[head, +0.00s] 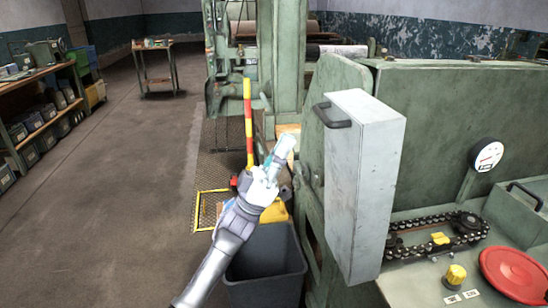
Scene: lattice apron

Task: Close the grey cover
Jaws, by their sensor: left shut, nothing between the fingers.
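The grey cover (345,190) is a tall, box-like panel on the green machine in the middle right of the head view. It stands swung out from the machine, so the chain drive (435,236) beside it is exposed. A dark handle (334,117) is on its upper left side. My left gripper (284,150) is shut and empty, left of the cover and apart from it, a little lower than the handle. My right gripper is not in view.
A dark grey bin (265,264) stands below my left arm. A red and yellow striped post (248,125) rises behind the gripper. A gauge (487,155), a yellow knob (455,276) and a red disc (515,274) sit on the machine at right. The floor at left is clear.

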